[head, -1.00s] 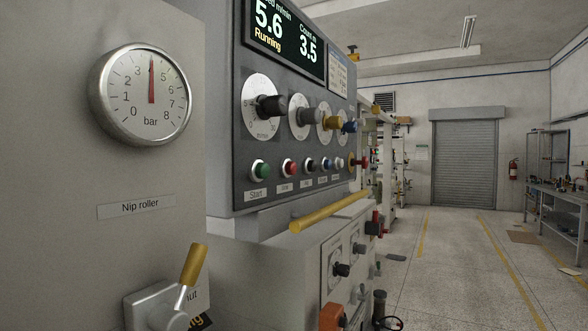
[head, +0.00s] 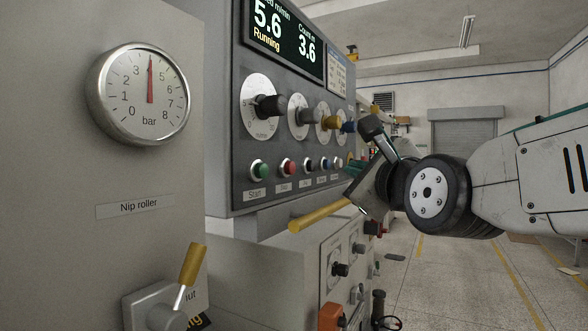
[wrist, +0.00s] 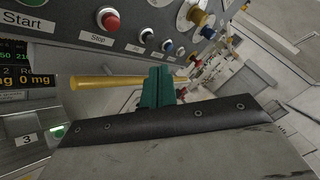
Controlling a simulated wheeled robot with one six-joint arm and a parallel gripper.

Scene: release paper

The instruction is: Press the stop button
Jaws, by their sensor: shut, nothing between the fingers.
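The stop button (head: 289,166) is a round red push button in a row on the grey control panel, just right of the green Start button (head: 260,169).
Several small buttons and knobs (head: 269,106) stick out of the panel. A yellow bar (head: 318,214) runs below the buttons, near my fingers. The display (head: 285,38) reads "Running". A pressure gauge (head: 144,93) and a yellow-handled lever (head: 192,265) are at left.

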